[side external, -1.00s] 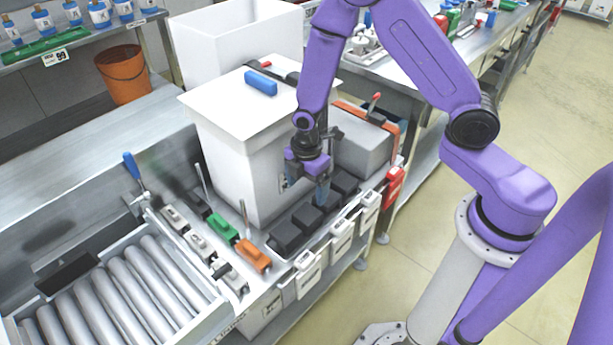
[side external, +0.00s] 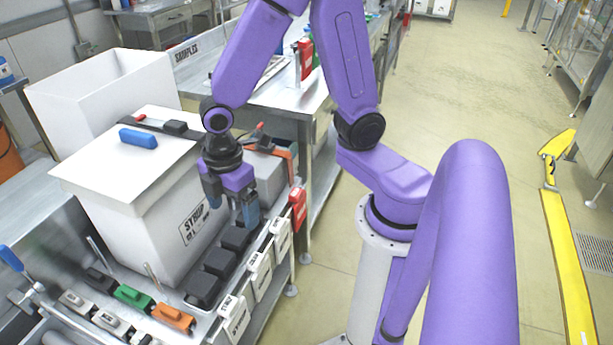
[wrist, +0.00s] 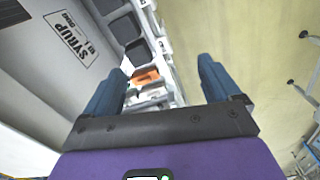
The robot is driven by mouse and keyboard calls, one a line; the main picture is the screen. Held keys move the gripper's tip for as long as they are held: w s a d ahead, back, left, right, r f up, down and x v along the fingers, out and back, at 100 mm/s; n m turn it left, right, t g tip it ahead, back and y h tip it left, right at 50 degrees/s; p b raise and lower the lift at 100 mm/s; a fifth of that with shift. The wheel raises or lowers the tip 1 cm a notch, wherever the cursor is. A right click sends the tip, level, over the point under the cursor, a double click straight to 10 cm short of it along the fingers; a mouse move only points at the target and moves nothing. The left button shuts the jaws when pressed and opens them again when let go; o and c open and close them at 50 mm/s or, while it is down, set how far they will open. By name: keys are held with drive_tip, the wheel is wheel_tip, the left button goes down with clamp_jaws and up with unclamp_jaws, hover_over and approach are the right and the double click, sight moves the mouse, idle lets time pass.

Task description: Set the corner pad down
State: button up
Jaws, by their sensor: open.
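Several black pads stand in a row beside the white box; the nearest is a black pad (side external: 203,290), with another black pad (side external: 236,238) just below my gripper. I cannot tell which is the corner pad. My gripper (side external: 232,205) is open, pointing down beside the box's labelled side. In the wrist view, the blue fingers of my gripper (wrist: 160,85) are spread wide with nothing held between them. A black pad (wrist: 137,52) shows beyond the left finger. The white box (side external: 130,225) reads SYRUP and has a blue block (side external: 138,138) on its lid.
White labelled bins (side external: 236,318) hang along the bench's front edge. Green (side external: 133,295) and orange (side external: 174,316) blocks sit near the box's front. A grey block with an orange clamp (side external: 285,150) stands behind my gripper. Open floor lies to the right.

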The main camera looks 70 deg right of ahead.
drive_tip(key=s+d+r+m, duration=0.1)
drive_tip(key=s+d+r, duration=0.1)
drive_tip(key=s+r, duration=0.2)
drive_tip(key=s+d+r+m, duration=0.2)
drive_tip(key=s+r, duration=0.1)
drive_tip(key=s, duration=0.7)
drive_tip(key=shift+d+r, duration=0.35)
drive_tip(key=shift+d, duration=0.05)
